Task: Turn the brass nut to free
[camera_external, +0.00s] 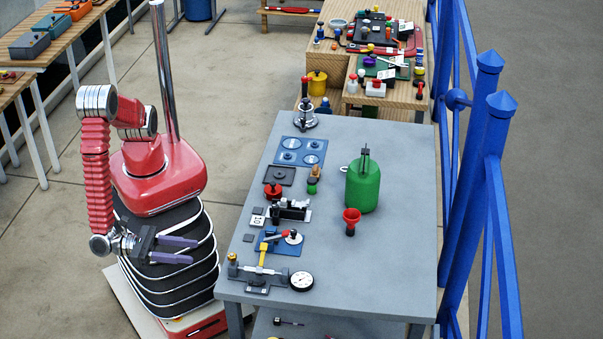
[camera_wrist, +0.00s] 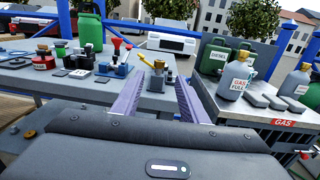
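The brass nut (camera_external: 232,257) is a small gold knob at the left end of a grey fixture (camera_external: 258,275) near the table's front left corner. In the wrist view what looks like the same brass nut (camera_wrist: 158,65) shows ahead, between the fingertips in the picture but well beyond them. My gripper (camera_external: 195,251) has two purple fingers pointing right at the table. It is open and empty, short of the table's left edge. Its spread fingers also show in the wrist view (camera_wrist: 159,78).
A yellow-handled lever (camera_external: 263,252) and a white dial (camera_external: 301,281) stand close to the fixture. The table's right half (camera_external: 400,230) is mostly clear. A blue railing (camera_external: 470,200) runs along the right.

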